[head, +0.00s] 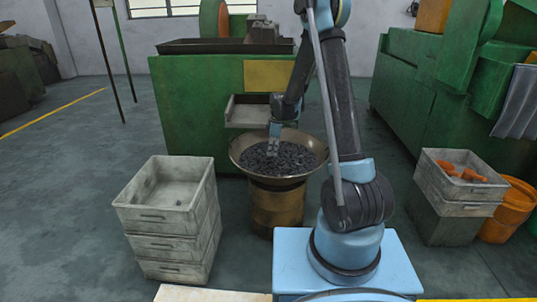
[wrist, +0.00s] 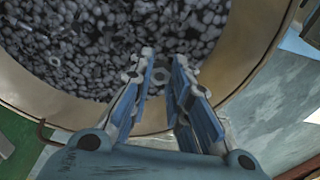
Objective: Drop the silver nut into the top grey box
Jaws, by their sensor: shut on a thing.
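My gripper (head: 273,148) is low over the bowl of dark metal parts at the centre of the head view. The nut is too small to make out in the head view. The top grey box (head: 155,219) is an open, worn crate, uppermost in the stack on the left.
The wide bowl (head: 237,156) sits on a rusty drum (head: 276,207). A green machine (head: 195,110) with a small tray (head: 247,123) stands behind it. Another grey crate (head: 458,191) with orange parts is at right, beside an orange bin (head: 511,208). Floor shows between stack and drum.

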